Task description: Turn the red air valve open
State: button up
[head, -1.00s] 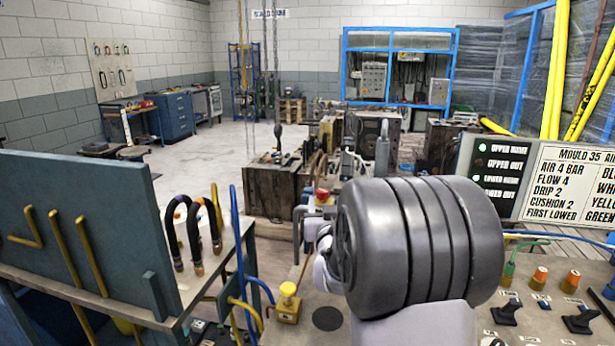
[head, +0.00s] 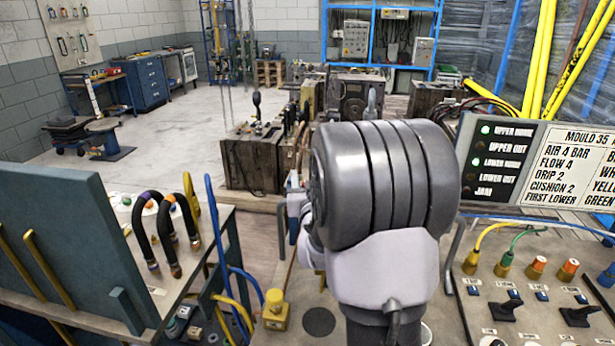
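I cannot make out the red air valve now. The area where a red-topped fitting showed earlier is covered by my own large grey arm joint and white link. My gripper (head: 293,212) is mostly hidden behind that joint. Only a small bluish-grey part shows at its left edge, so I cannot see its fingers or whether it touches anything.
A yellow block with a knob (head: 275,310) stands on the panel, beside a dark disc (head: 319,322). Orange knobs (head: 537,266), black levers (head: 503,309) and hoses are at right. A lamp sign board (head: 495,165) stands behind them. Black looped hoses (head: 165,235) are at left.

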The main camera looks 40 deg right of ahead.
grip_shut()
jog(key=shift+b, duration=0.35)
jog(key=shift+w+f+n+t+y+b, duration=0.1)
jog(key=shift+n+t+y+b, duration=0.3)
jog(key=shift+n+y+b, duration=0.35)
jog(key=shift+a+n+t+y+b, duration=0.2)
jog(key=shift+n+t+y+b, duration=0.35)
jog(key=shift+y, duration=0.5)
jog(key=shift+w+a+r+n+t+y, duration=0.1)
jog(key=shift+a+n+t+y, duration=0.1)
jog(key=shift+n+y, duration=0.5)
jog(key=shift+a+r+n+t+y, duration=0.15)
jog(key=shift+n+y, duration=0.2)
jog(key=shift+y, duration=0.55)
jog(key=shift+w+a+f+n+t+y, duration=0.1)
jog(key=shift+n+t+y, duration=0.1)
jog(key=shift+n+y, duration=0.5)
jog(key=shift+y, duration=0.3)
